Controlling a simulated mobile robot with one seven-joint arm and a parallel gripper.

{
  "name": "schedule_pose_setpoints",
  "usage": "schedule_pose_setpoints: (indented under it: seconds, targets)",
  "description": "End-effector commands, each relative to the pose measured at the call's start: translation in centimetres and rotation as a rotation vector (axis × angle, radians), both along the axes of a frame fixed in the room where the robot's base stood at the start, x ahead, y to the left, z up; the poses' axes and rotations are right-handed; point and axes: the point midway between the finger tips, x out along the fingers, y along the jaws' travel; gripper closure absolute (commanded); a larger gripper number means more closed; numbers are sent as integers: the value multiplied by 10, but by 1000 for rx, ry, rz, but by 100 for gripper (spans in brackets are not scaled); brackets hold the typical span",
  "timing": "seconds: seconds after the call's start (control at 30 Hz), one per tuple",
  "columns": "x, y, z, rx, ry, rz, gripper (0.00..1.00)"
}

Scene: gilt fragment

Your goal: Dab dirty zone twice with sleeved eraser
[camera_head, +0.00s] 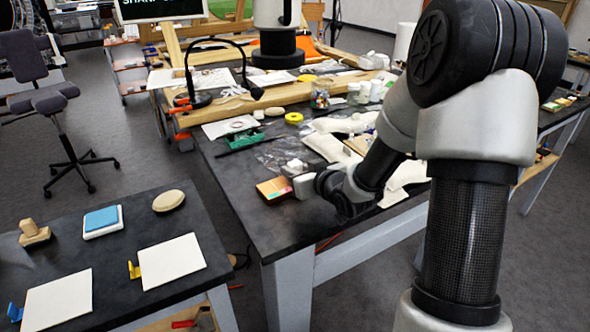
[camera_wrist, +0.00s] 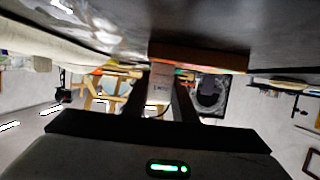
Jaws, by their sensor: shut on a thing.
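My gripper (camera_wrist: 160,100) is shut on a pale block with faint lettering, the sleeved eraser (camera_wrist: 160,88), which sits between its two dark fingers in the wrist view. The eraser's far end is close to an orange-brown slab (camera_wrist: 198,58); I cannot tell whether they touch. In the head view, my arm reaches down to the dark table, and an orange-brown piece (camera_head: 272,190) lies just left of its end. Eraser and fingertips cannot be made out clearly there. No dirty zone can be told apart on the slab.
The dark worktable (camera_head: 237,221) holds white padded supports (camera_head: 330,146), jars (camera_head: 362,92), a yellow tape roll (camera_head: 293,117) and a lamp (camera_head: 205,99). A lower side table (camera_head: 75,260) at left carries a stamp, a blue pad and white cards. The worktable's front left corner is clear.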

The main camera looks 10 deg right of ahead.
Motion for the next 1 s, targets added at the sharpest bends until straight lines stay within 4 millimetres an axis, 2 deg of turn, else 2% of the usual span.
schedule_pose_setpoints:
  seconds: [0.73, 1.0]
  targets:
    - [1, 0, 64, 1, -4, -1, 98]
    - [1, 0, 69, 1, -3, 0, 98]
